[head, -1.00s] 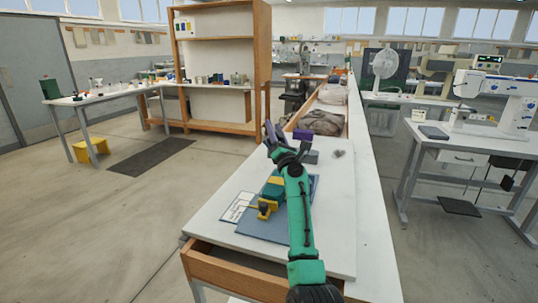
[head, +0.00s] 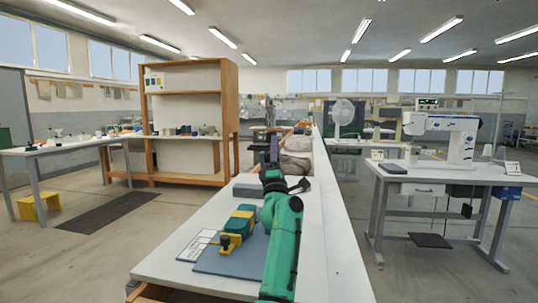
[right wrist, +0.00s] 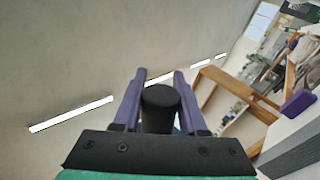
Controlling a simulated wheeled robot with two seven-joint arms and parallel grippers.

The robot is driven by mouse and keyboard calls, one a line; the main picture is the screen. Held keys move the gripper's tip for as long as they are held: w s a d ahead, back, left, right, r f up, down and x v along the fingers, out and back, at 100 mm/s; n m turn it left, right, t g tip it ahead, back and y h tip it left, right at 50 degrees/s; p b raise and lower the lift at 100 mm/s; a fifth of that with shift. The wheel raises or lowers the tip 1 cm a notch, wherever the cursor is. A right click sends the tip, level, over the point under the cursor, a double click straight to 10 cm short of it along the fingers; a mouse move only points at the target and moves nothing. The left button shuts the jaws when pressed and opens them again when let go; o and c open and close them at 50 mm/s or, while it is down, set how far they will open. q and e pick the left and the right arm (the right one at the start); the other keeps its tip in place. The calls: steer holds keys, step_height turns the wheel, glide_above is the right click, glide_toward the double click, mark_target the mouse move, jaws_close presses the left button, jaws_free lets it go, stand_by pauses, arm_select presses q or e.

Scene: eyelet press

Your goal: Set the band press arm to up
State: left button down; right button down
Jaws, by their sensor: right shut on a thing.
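In the right wrist view the gripper (right wrist: 158,88) is shut on a black round handle (right wrist: 160,105), which sits between the two fingers. What this handle joins is hidden, so I cannot tell the press arm's angle. A grey block-shaped base (head: 247,190) is on the bench just left of the gripper; it also shows in the right wrist view (right wrist: 295,155), with a purple piece (right wrist: 300,103) by it. My left gripper is not in view.
A green and yellow device (head: 238,222) stands on a blue mat (head: 218,262) beside a white printed card (head: 198,245), left of my right arm. The white benchtop (head: 325,245) right of my arm is clear. A wooden shelf (head: 232,110) stands behind on the left.

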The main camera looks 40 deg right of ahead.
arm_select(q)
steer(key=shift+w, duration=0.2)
arm_select(e)
steer(key=shift+f, duration=0.2)
steer(key=shift+d, duration=0.1)
steer(key=c, duration=0.6)
jaws_free()
steer(key=shift+s, duration=0.1)
steer(key=shift+o, duration=0.8)
steer(key=shift+s+r, duration=0.1)
steer(key=shift+s+a+f, duration=0.1)
steer(key=shift+a+f, duration=0.15)
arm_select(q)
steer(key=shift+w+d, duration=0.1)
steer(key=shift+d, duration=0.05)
arm_select(e)
steer(key=v, duration=0.6)
steer(key=shift+s+f, duration=0.25)
steer(key=shift+f, duration=0.05)
